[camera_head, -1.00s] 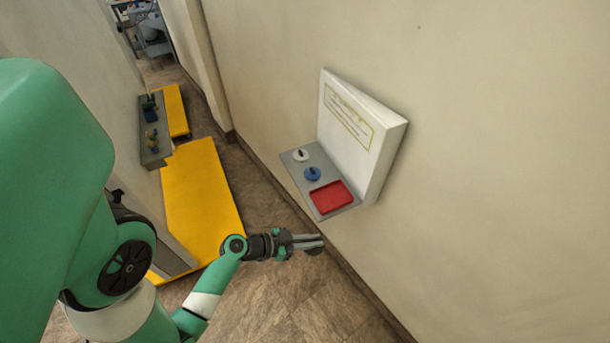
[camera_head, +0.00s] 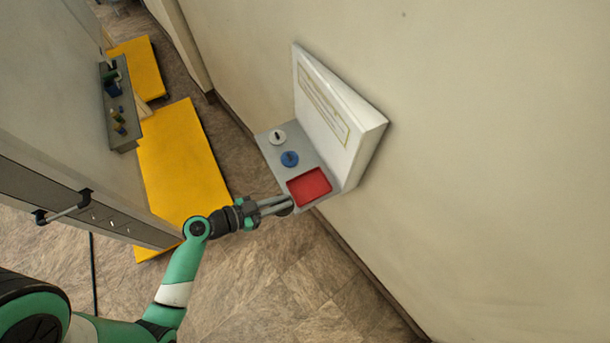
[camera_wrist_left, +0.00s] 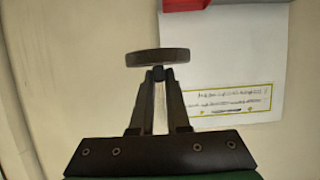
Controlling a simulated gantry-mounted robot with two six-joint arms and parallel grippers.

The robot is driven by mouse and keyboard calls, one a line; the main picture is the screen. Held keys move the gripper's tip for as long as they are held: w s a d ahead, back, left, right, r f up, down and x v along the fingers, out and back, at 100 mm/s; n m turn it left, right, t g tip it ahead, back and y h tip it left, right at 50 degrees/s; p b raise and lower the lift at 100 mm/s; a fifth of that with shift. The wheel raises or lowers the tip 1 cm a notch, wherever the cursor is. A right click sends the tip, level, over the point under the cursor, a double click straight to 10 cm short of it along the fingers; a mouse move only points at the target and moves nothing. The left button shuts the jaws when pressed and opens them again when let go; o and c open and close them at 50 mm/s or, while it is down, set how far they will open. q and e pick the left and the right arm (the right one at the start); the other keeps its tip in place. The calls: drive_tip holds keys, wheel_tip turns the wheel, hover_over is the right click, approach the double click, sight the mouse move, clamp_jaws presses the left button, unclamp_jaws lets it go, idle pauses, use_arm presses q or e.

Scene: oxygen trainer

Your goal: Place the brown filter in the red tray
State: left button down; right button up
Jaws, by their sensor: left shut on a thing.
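The red tray (camera_head: 310,186) sits on the front part of a grey wall shelf in the head view. A red edge (camera_wrist_left: 185,4) shows at the top of the left wrist view. My left gripper (camera_head: 288,203) is at the shelf's front corner, just left of the tray. In the left wrist view, the left gripper (camera_wrist_left: 158,74) is shut on a dark brown disc, the brown filter (camera_wrist_left: 158,57), seen nearly edge-on. The filter appears beside the tray, not in it. My right gripper is not in view.
A white disc (camera_head: 277,137) and a blue disc (camera_head: 289,159) stand on the grey shelf (camera_head: 268,150) behind the tray. A white lettered panel (camera_head: 330,110) rises at its right against the wall. Yellow platforms (camera_head: 185,165) and a grey ledge (camera_head: 120,120) lie left. Open floor lies below.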

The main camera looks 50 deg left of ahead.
sight(309, 187)
use_arm(q)
drive_tip(key=b, duration=0.1)
drive_tip(key=w+f+b, duration=0.2)
drive_tip(key=b, duration=0.1)
drive_tip(key=shift+w+a+f, duration=0.15)
drive_tip(key=shift+w+a, duration=0.1)
drive_tip(key=w+a+f+b, duration=0.1)
drive_tip(key=w+f+b, duration=0.1)
drive_tip(key=w, duration=0.1)
drive_tip(key=w+a+f+b, duration=0.1)
drive_tip(key=w+f+b, duration=0.1)
drive_tip(key=w, duration=0.2)
drive_tip(key=w+f+b, duration=0.3)
drive_tip(key=shift+w+a+f, duration=0.1)
drive_tip(key=shift+w+a, duration=0.3)
drive_tip(key=shift+w+f+b, duration=0.2)
drive_tip(key=shift+f+b, duration=0.3)
drive_tip(key=shift+f, duration=1.25)
drive_tip(key=shift+f, duration=0.25)
drive_tip(key=c, duration=0.9)
unclamp_jaws()
drive_tip(key=shift+r, duration=0.1)
